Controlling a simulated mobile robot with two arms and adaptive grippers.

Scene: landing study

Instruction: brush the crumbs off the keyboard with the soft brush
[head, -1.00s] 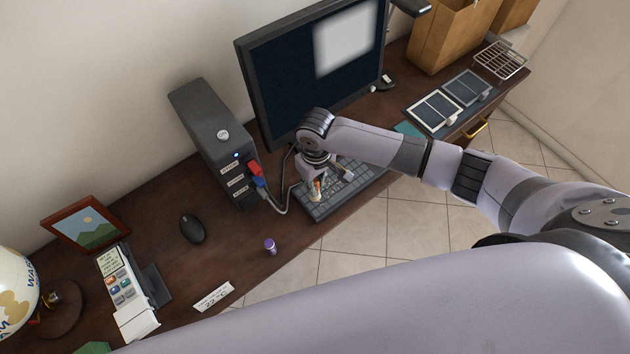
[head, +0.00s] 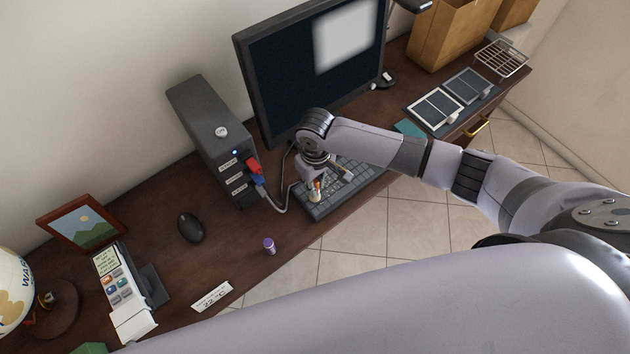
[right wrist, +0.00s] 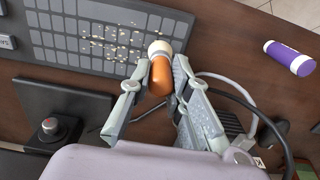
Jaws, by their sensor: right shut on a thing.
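The soft brush, with an orange handle (right wrist: 160,78) and a pale collar, is held between the fingers of my right gripper (right wrist: 158,82). It also shows as a small orange spot in the head view (head: 317,186). My right gripper (head: 318,181) is shut on the handle, over the left part of the dark keyboard (head: 350,190). The keyboard (right wrist: 60,45) shows pale crumbs (right wrist: 112,38) scattered over its keys beside the brush. My left gripper is not in view.
A monitor (head: 300,80) stands behind the keyboard, and a dark computer case (head: 207,130) with cables is left of it. A purple cylinder (head: 269,245) and a mouse (head: 191,228) lie farther left. The desk's front edge runs close to the keyboard.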

